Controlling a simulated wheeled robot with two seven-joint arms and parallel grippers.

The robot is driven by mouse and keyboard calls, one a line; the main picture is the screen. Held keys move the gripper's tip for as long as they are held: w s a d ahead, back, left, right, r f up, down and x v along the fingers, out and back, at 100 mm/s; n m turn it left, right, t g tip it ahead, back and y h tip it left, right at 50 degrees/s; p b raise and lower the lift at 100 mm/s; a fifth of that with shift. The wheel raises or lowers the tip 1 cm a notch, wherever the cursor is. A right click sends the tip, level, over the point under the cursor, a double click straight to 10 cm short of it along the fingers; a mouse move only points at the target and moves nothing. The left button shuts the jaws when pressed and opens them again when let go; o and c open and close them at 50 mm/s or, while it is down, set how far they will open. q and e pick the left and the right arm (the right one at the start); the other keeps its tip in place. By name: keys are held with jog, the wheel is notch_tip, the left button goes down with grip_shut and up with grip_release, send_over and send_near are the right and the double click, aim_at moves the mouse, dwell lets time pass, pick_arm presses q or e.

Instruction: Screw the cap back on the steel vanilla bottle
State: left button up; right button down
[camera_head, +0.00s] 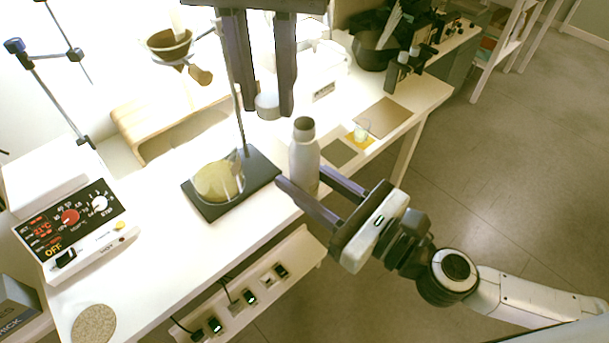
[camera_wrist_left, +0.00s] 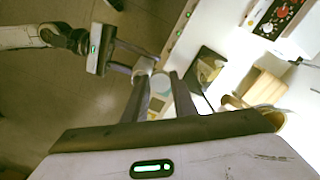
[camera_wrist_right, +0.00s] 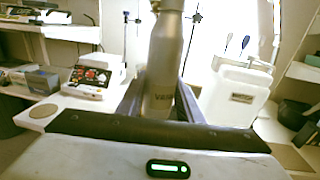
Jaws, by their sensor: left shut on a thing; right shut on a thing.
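The steel vanilla bottle (camera_head: 304,160) stands upright near the table's front edge in the head view, its top brownish and uncapped. My right gripper (camera_head: 322,185) is shut on its body from the front right. In the right wrist view the bottle (camera_wrist_right: 162,70) stands between the fingers with part of its lettering showing. My left gripper (camera_head: 266,100) is shut on a pale round cap (camera_head: 267,106), held up and left of the bottle top in the head view. In the left wrist view the cap (camera_wrist_left: 160,84) is between the fingertips, close to the bottle (camera_wrist_left: 144,66).
A hotplate with dials (camera_head: 78,222) stands at the left. Small flat mats (camera_head: 338,152) lie right of the bottle. A cork disc (camera_head: 93,324) lies at front left.

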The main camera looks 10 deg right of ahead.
pick_arm(q)
jog(key=d+r, duration=0.4)
jog(key=shift+s, duration=0.4)
jog(key=shift+f, duration=2)
jog(key=shift+f, duration=0.9)
jog(key=shift+f, duration=0.55)
